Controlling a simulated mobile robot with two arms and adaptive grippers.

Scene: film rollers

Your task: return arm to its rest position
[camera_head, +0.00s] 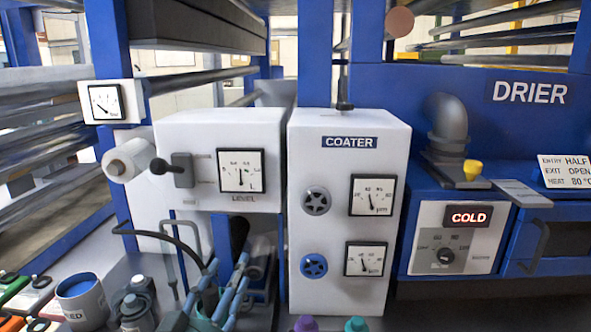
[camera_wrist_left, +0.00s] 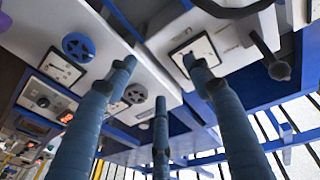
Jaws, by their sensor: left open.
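My left gripper (camera_head: 228,268) shows low in the head view, in front of the level box (camera_head: 200,150) and left of the white coater panel (camera_head: 349,200). Its blue fingers are spread open, with nothing between them; they also show in the left wrist view (camera_wrist_left: 160,78). In that view, the coater's blue knob (camera_wrist_left: 78,47) and the level gauge (camera_wrist_left: 197,50) appear beyond the fingertips. I cannot tell the exact gap to the panels. My right gripper is in neither view.
A purple cap (camera_head: 305,323) and a teal cap (camera_head: 356,324) show at the bottom edge. The lever (camera_head: 172,168) sticks out left of the level gauge. The drier (camera_head: 455,235) reads COLD.

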